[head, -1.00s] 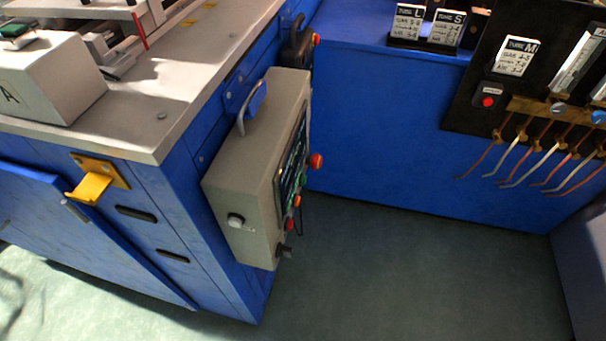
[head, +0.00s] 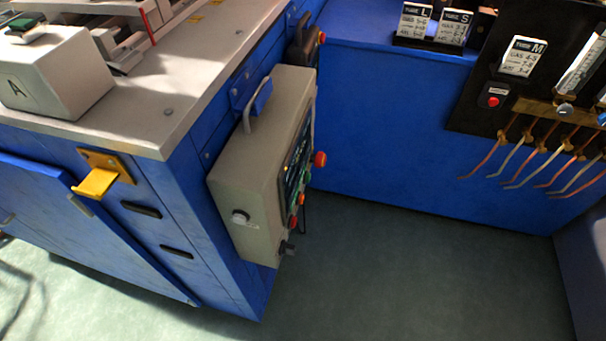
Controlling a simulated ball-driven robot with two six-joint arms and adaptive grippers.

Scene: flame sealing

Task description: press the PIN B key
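A grey control box (head: 245,160) hangs on the side of the blue machine cabinet. Its front panel (head: 296,165) faces right and shows only at a steep slant, with a dark screen or key area and small coloured buttons below. A red knob (head: 320,159) sticks out at its right edge. I cannot read any key label, so I cannot tell which one is PIN B. Neither gripper is in view.
The machine's grey top (head: 170,95) carries a white block marked A (head: 60,75). A yellow bracket (head: 97,182) juts from the cabinet. Behind stand a blue bench (head: 390,120), a black gas panel (head: 480,85) and bent copper tubes (head: 535,160). The floor (head: 410,270) right of the box is clear.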

